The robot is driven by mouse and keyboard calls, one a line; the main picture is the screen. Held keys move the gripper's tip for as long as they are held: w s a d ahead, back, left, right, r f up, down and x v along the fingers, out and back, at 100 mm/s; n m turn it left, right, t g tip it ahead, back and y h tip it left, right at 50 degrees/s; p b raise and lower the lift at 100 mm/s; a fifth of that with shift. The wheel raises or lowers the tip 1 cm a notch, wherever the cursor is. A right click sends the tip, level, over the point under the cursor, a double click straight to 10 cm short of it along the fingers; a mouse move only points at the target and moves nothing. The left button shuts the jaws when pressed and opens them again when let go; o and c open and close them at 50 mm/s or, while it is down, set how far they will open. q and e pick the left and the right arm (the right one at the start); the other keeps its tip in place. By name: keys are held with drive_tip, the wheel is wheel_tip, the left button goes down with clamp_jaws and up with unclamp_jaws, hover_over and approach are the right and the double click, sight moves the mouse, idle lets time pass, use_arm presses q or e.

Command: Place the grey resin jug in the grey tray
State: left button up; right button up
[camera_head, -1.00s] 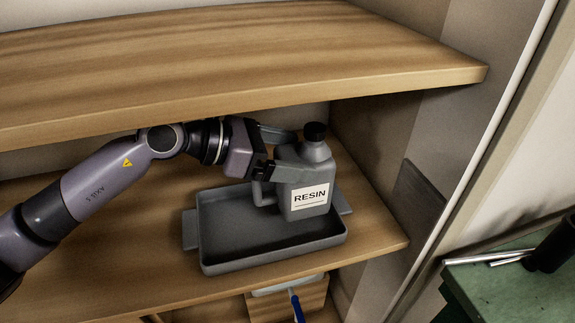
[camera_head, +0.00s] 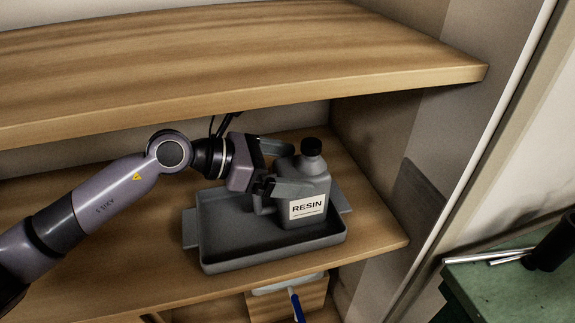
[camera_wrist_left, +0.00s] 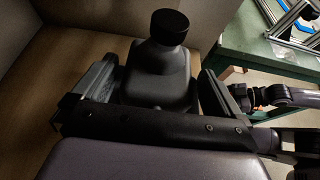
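The grey resin jug (camera_head: 308,208), with a black cap and a white RESIN label, stands upright inside the grey tray (camera_head: 273,254), toward its right side. Its base looks to be on the tray floor. My left gripper (camera_head: 284,167) is around the jug's upper body, with one finger on the far side and one on the near side. In the left wrist view the jug (camera_wrist_left: 158,85) is between the fingers, with narrow gaps beside it, so the gripper looks slightly open.
The tray is on a wooden shelf (camera_head: 110,262), with another wooden shelf (camera_head: 240,60) close above my left arm. A side wall stands right of the tray. A green table (camera_head: 510,295) with metal rods is at the lower right.

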use_arm(q)
drive_tip(key=shift+r, duration=0.2)
drive_tip(key=v, duration=0.6)
drive_tip(key=shift+f+b, duration=0.1)
drive_tip(key=shift+b, duration=0.2)
drive_tip(key=shift+v, duration=0.75)
drive_tip(key=shift+s, duration=0.1)
